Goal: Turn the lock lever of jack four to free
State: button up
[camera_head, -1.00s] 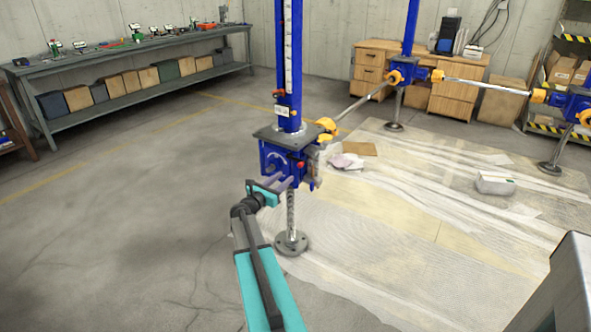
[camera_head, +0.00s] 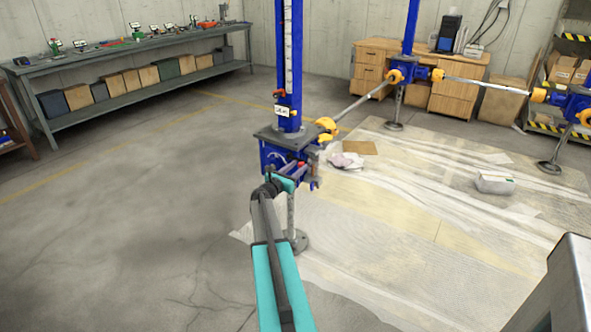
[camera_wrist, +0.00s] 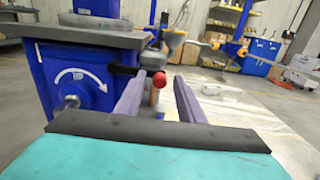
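The near jack (camera_head: 277,158) is a blue gearbox under a grey plate with a blue column above; no number is readable on it. In the wrist view its blue housing (camera_wrist: 95,92) carries a white curved arrow and a shaft end. A red ball knob (camera_wrist: 159,79), at the end of what looks like a short dark lever, stands beside the housing; it also shows in the head view (camera_head: 300,164). My gripper (camera_wrist: 158,92) is open. Its two purple fingers lie left and right of the knob in the picture, and I see no contact. The gripper (camera_head: 299,175) is close to the jack's front right.
An orange coupling (camera_head: 326,125) and a rod lead from the jack to another blue jack (camera_head: 402,75) behind. The jack's round foot (camera_head: 297,240) is partly hidden by my arm. Plastic sheeting (camera_head: 420,240) covers the floor at right; the left floor is clear.

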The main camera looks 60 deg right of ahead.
jog(key=shift+d, duration=0.1)
grip_shut()
jog(key=shift+a+f, duration=0.15)
jog(key=shift+a, duration=0.25)
jog(key=shift+d, duration=0.35)
